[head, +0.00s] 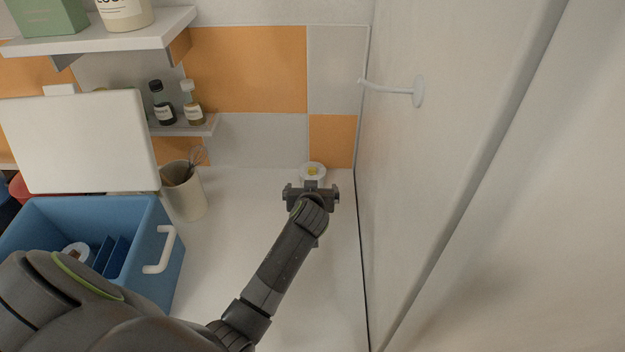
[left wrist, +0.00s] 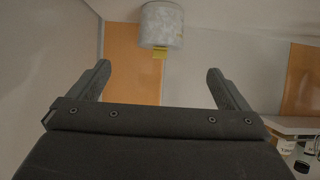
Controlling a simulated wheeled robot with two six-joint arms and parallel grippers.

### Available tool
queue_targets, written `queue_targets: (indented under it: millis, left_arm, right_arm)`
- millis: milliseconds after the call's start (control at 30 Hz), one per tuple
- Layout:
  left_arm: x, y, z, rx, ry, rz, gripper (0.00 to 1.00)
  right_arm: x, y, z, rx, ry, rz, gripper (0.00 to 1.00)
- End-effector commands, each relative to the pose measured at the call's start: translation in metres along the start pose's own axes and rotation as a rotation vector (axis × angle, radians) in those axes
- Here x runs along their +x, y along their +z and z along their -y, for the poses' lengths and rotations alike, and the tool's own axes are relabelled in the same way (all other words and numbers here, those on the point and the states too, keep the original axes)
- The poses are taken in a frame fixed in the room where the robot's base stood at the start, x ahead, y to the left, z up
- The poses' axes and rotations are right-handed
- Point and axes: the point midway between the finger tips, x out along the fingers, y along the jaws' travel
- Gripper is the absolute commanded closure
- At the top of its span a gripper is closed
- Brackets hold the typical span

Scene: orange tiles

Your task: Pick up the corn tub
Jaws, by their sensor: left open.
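The corn tub (head: 313,170) is a small white round tub with yellow inside, standing at the back of the white counter near the right-hand corner. In the left wrist view the tub (left wrist: 161,25) shows as a pale cylinder with a small yellow patch at its lower edge. My left gripper (head: 312,187) is just in front of the tub and hides its lower part in the head view. In the left wrist view the gripper's fingers (left wrist: 158,75) are spread apart with nothing between them; the tub lies beyond their tips, roughly centred. My right gripper is not in view.
A blue crate (head: 172,215) with a white handle stands at the left, beside a utensil cup (head: 187,197). A small shelf (head: 190,128) holds two bottles. A wall (head: 440,180) with a white hook (head: 390,88) closes off the right. The counter between cup and tub is clear.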

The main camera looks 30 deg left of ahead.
Motion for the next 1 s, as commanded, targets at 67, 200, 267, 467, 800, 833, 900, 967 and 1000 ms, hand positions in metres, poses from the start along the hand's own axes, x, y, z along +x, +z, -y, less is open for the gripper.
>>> queue_targets:
  millis: [67,200,267,467,800,833,900,967,1000]
  left_arm:
    - [0.016,0.005,0.000,0.001,0.001,-0.002,0.02]
    - [0.035,0.005,0.000,0.001,-0.001,-0.001,0.02]
    - [0.043,0.005,0.000,0.001,-0.001,-0.001,0.02]
    - [0.069,0.005,0.000,0.000,-0.001,0.000,0.02]
    - [0.093,0.002,0.000,0.000,-0.001,0.001,0.02]
    - [0.093,0.001,0.000,0.000,-0.001,0.001,0.02]
    - [0.095,0.001,0.000,0.000,-0.001,0.001,0.02]
    - [0.099,0.002,0.001,0.000,0.000,0.000,0.02]
    - [0.102,0.002,0.001,0.000,0.000,0.000,0.02]
  right_arm:
    - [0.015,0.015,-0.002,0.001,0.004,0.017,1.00]
    - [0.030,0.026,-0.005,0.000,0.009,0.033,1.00]
    - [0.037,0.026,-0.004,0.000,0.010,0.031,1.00]
    - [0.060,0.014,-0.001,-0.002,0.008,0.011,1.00]
    - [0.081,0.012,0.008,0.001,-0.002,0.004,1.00]
    - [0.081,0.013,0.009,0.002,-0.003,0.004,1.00]
    - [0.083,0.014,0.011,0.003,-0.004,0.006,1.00]
    - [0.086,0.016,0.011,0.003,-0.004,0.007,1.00]
    - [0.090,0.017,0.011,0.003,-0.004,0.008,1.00]
